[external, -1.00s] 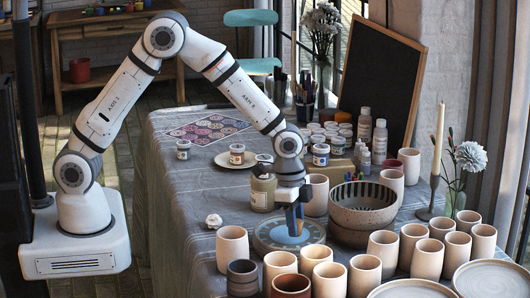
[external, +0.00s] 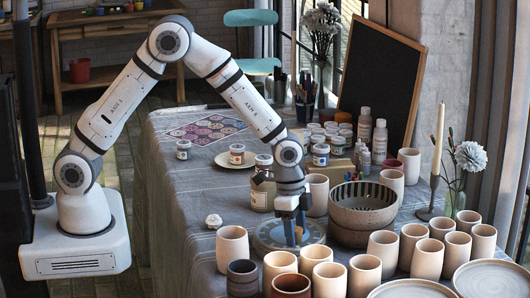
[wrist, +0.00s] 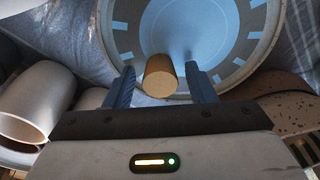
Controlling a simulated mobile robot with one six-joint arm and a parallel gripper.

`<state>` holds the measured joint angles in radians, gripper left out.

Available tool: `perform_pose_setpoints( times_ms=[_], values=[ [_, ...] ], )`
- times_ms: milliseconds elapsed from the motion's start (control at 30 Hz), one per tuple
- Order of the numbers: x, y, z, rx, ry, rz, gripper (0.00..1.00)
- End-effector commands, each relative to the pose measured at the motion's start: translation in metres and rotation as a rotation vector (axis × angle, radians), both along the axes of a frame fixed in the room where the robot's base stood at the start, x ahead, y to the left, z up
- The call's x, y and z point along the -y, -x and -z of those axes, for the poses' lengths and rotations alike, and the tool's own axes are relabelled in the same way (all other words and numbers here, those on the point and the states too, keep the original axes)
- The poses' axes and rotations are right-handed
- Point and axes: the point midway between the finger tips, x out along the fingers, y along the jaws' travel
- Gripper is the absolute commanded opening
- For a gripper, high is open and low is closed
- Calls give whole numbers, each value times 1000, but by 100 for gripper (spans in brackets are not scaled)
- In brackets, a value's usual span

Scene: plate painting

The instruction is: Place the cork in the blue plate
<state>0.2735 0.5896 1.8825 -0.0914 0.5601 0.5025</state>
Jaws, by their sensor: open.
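The cork (wrist: 160,77), a small tan cylinder, stands on the blue plate (wrist: 225,72) near its rim in the wrist view. In the external view the cork (external: 298,233) is a small orange-brown shape on the right part of the blue plate (external: 268,237), partly hidden by my fingers. My gripper (external: 292,220) is just above the plate, over the cork. In the wrist view my gripper (wrist: 158,85) has its two blue fingers spread, one on each side of the cork, with gaps to both. It is open and holds nothing.
A dark-striped bowl stack (external: 362,212) stands right of the plate. Several beige cups (external: 330,278) crowd the front, and a jar (external: 262,190) stands behind the plate. A small white lump (external: 213,221) lies left of it. The table's left part is fairly clear.

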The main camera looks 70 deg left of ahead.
Motion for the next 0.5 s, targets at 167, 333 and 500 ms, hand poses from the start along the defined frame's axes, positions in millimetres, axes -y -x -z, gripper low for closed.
perform_pose_setpoints(
  times_ms=[167, 333, 500],
  values=[
    [-1, 0, -15, 3, 1, 0, 50],
    [-4, 3, -50, 6, 1, 0, 50],
    [-6, 7, -86, 4, 1, 0, 50]
  ],
)
